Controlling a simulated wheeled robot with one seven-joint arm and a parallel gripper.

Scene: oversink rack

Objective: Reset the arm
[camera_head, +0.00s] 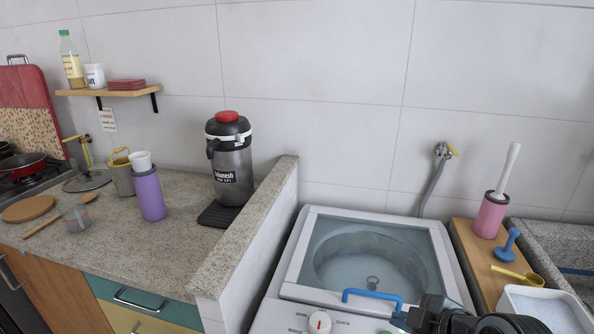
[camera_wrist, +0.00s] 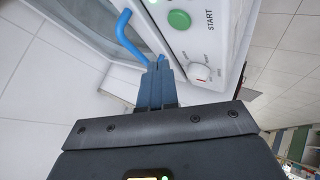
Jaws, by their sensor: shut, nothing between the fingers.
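My gripper (camera_head: 402,316) is at the bottom of the head view, in front of the washing machine (camera_head: 290,258). In the wrist view the two fingers of my gripper (camera_wrist: 160,68) are together with nothing between them. The fingertips are close to the blue handle (camera_head: 372,294) on the machine's front edge. The blue handle also shows in the wrist view (camera_wrist: 125,38), just left of the fingertips; I cannot tell whether they touch. The machine's clear lid (camera_head: 372,245) is down. The rest of my arm is mostly out of view.
A wooden board (camera_head: 478,262) right of the machine holds a pink holder with a brush (camera_head: 490,215), a blue plunger-like tool (camera_head: 507,245) and a yellow scoop (camera_head: 518,275). A low wall (camera_head: 245,232) separates the machine from the counter (camera_head: 110,236), which holds a dispenser (camera_head: 230,160) and a purple cup (camera_head: 149,195).

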